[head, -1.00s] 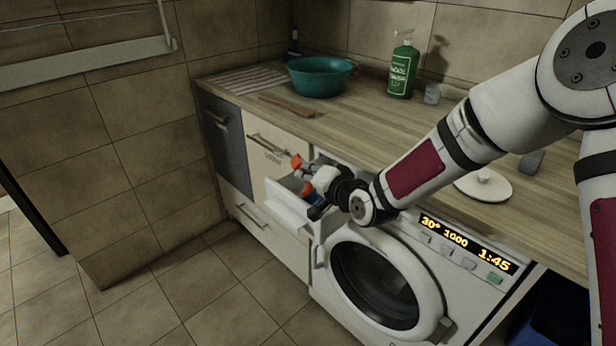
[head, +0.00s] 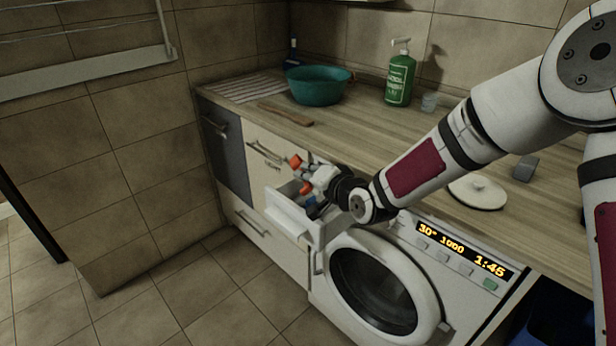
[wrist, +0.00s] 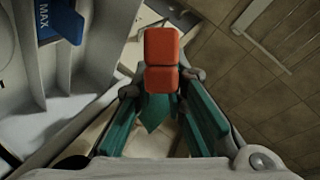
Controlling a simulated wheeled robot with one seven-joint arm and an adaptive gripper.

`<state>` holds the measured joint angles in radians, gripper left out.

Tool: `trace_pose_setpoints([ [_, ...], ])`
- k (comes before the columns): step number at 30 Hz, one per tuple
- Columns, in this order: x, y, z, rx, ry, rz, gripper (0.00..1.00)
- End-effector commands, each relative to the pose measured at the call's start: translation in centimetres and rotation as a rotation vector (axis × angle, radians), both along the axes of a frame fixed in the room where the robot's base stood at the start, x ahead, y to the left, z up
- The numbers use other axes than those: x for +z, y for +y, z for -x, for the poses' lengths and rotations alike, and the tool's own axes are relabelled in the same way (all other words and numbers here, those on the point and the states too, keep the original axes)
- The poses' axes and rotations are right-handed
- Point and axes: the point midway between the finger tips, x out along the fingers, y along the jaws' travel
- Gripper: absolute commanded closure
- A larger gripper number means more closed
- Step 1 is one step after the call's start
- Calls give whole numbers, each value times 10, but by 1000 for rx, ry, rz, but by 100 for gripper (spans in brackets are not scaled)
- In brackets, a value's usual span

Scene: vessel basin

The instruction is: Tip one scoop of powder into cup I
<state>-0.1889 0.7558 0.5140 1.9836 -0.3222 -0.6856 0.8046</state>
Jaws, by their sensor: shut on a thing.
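My gripper (head: 302,175) is over the pulled-out white detergent drawer (head: 288,216) of the washing machine. Its fingers (wrist: 162,85) are shut on an orange-red piece (wrist: 162,62), which I take for the scoop. Its bowl and any powder cannot be made out. In the wrist view the drawer's pale compartments (wrist: 75,75) lie at the left, with a blue insert (wrist: 60,20) marked MAX. The gripper is beside these compartments in that view. I cannot read which one is cup I, and the drawer is partly hidden behind my gripper in the head view.
The washing machine's round door (head: 385,290) is below. Floor at left is free.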

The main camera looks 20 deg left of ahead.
Motion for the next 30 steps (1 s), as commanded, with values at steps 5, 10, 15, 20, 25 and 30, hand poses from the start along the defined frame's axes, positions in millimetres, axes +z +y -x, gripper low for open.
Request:
trace_pose_setpoints([
  [5, 17, 4, 4, 23, -105, 154, 100],
  [10, 28, 6, 5, 40, -201, 296, 100],
  [15, 37, 7, 5, 53, -279, 413, 100],
  [20, 43, 8, 6, 62, -334, 495, 100],
  [25, 48, 9, 7, 71, -381, 567, 100],
  [30, 52, 10, 8, 77, -422, 627, 100],
])
